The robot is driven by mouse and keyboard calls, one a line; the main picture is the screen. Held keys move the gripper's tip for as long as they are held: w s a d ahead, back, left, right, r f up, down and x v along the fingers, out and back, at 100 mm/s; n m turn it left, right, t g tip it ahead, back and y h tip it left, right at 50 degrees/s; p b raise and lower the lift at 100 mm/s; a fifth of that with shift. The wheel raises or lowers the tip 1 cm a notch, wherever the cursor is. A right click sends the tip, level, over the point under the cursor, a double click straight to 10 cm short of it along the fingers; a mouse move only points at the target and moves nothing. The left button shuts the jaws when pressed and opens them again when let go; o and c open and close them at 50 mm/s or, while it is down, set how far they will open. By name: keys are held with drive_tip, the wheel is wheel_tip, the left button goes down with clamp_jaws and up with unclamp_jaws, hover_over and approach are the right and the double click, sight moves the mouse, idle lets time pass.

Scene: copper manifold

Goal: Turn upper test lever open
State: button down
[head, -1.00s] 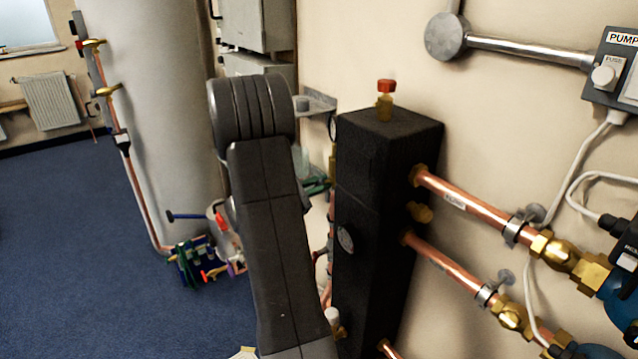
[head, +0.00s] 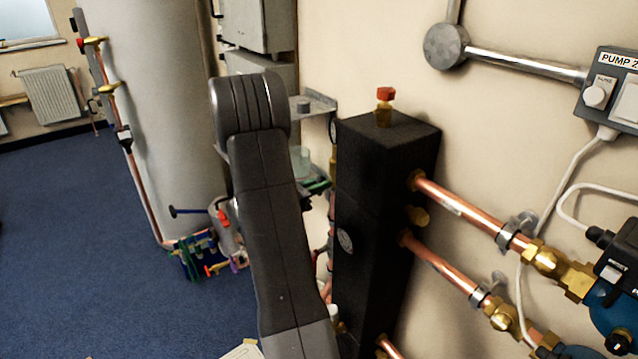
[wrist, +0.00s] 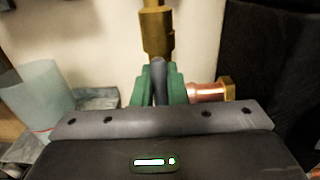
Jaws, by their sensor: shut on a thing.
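In the wrist view, the two green fingers of my gripper (wrist: 160,88) are closed around a dark grey lever (wrist: 159,68), one finger on each side. The lever stands just below a brass valve body (wrist: 155,32) on a vertical fitting. The lever's lower part is hidden between the fingers. In the head view my own arm hides most of this spot, and I cannot make out the lever there.
A black insulated manifold block (head: 375,180) with a red-capped brass vent (head: 385,105) stands right of my arm. Copper pipes (head: 465,207) run right from it. A clear container (wrist: 38,100) is left of the gripper. Blue floor (head: 80,240) is open at left.

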idle(0.4)
drive_tip(key=c, duration=1.5)
unclamp_jaws()
drive_tip(key=shift+o, duration=0.2)
drive_tip(key=b+v, duration=0.2)
drive_tip(key=v, duration=1.1)
drive_tip(key=shift+s+a, duration=0.25)
drive_tip(key=shift+a, duration=0.1)
drive_tip(key=shift+d, duration=0.1)
drive_tip(key=p+x, duration=0.2)
drive_tip(key=x, duration=1.1)
drive_tip(key=shift+w+d, duration=0.25)
drive_tip(key=shift+d, duration=0.05)
drive_tip(key=shift+a, duration=0.15)
